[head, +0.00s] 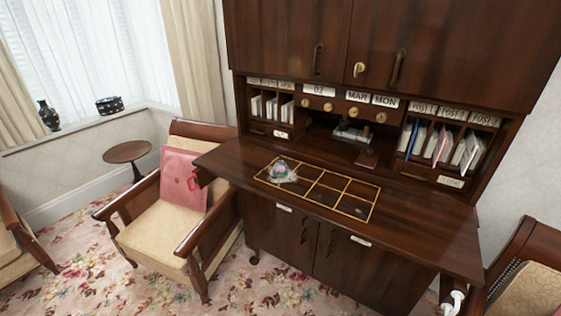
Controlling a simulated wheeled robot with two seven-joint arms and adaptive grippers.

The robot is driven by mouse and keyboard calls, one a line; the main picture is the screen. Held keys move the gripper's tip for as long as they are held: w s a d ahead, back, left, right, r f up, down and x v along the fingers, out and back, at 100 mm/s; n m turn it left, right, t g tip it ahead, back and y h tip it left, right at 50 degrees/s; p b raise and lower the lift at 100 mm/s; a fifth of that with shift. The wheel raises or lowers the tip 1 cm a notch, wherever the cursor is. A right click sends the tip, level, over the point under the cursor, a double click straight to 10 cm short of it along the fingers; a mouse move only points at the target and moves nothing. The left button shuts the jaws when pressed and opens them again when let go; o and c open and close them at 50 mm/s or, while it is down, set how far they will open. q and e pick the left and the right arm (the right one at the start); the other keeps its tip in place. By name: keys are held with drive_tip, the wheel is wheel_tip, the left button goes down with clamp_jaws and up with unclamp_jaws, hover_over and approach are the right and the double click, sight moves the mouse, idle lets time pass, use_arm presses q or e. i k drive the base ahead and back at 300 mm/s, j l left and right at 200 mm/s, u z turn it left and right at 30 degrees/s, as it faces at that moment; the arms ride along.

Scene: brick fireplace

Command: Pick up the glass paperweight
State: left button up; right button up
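A rounded, clear-looking object with pinkish and green colours inside, which looks like the glass paperweight (280,171), sits on the fold-down desk top (425,232). It is at the left end of a gold-lined grid (345,205) set on the desk surface. Nothing covers it in this view. Neither of my grippers can be made out in the head view, and nothing is touching the paperweight.
Pigeonholes with letters (440,140) and small drawers stand behind the desk top. An armchair (155,225) with a pink cushion (183,180) is left of the desk. Another chair (530,285) is at the lower right, beside an unclear white shape (452,302). Flowered carpet lies in front.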

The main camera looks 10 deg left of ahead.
sight(280, 168)
drive_tip(key=i+j, duration=0.15)
drive_tip(key=j, duration=0.25)
drive_tip(key=i+j+z, duration=0.1)
drive_tip(key=j, duration=0.25)
drive_tip(key=i+j, duration=0.2)
drive_tip(key=j, duration=0.2)
drive_tip(key=z, duration=0.05)
